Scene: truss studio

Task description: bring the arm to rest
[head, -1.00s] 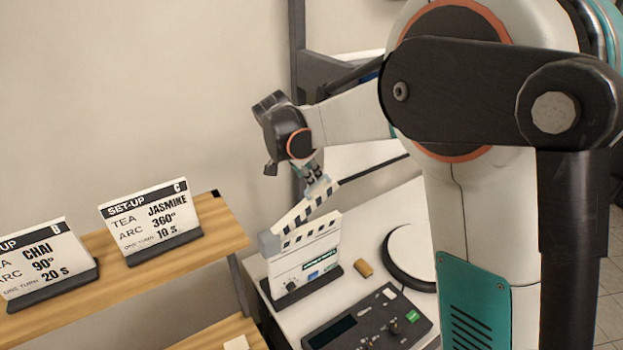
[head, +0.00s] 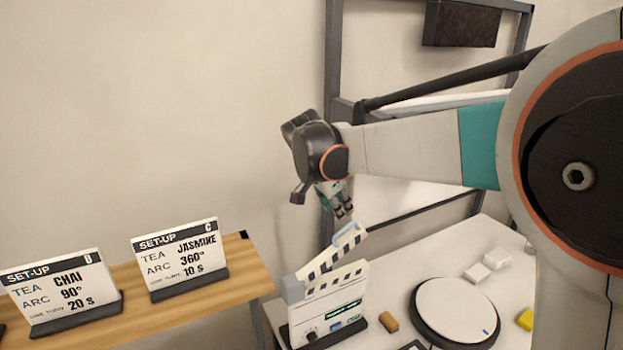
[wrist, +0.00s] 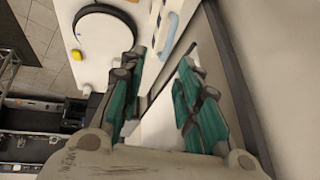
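My gripper (head: 343,212) hangs in the head view just above the clapperboard (head: 335,293), pointing down. In the wrist view the two teal fingers of my gripper (wrist: 163,62) stand apart with nothing held between them. The clapperboard stands upright in a dark base on the white table, its striped stick (head: 335,252) raised at an angle. A pale blue handle (head: 348,236) sits near the stick's upper end, a little below my fingertips. The handle also shows beyond the fingers in the wrist view (wrist: 168,38).
A round turntable (head: 455,308) stands on the table, with white blocks (head: 487,265), a tan block (head: 388,321) and a yellow block (head: 525,319) nearby. Set-up cards (head: 180,258) stand on a wooden shelf (head: 255,277) at left. A dark truss frame (head: 333,60) rises behind.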

